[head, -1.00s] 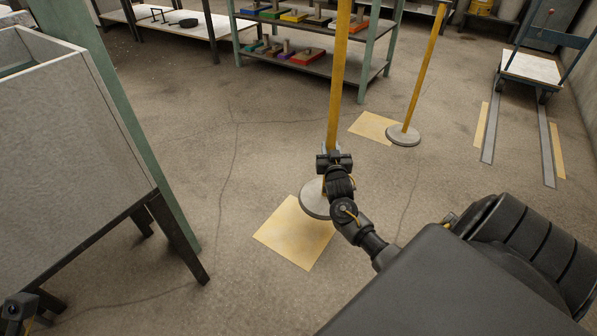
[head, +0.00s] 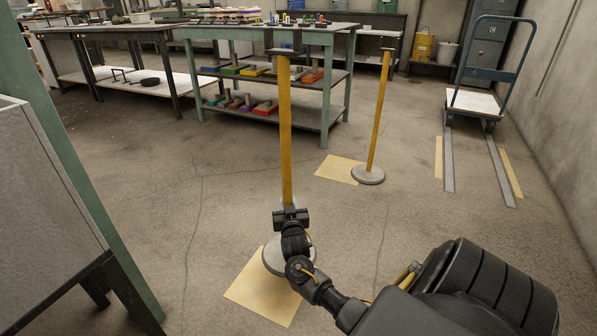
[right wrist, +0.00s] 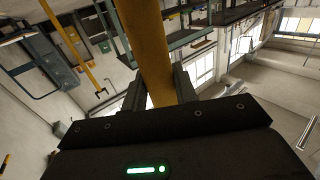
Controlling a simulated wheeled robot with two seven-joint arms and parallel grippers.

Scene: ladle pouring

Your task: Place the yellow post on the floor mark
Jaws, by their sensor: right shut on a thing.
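A yellow post (head: 285,145) stands upright on a round grey base (head: 270,257) in the head view. My right gripper (head: 290,208) is shut on its lower part; the right wrist view shows the post (right wrist: 152,50) between the fingers (right wrist: 158,92). The base overlaps the upper part of a pale yellow floor mark (head: 262,295), and my arm hides some of both. Whether the base touches the floor I cannot tell. A second yellow post (head: 378,115) stands with its base at the right edge of another floor mark (head: 338,168). My left gripper is not in view.
A green-framed shelf table (head: 325,95) with coloured blocks stands behind the posts. A blue cart (head: 474,104) stands at the far right, with floor strips before it. A grey bin-like structure (head: 45,210) fills the left edge. The floor between is clear.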

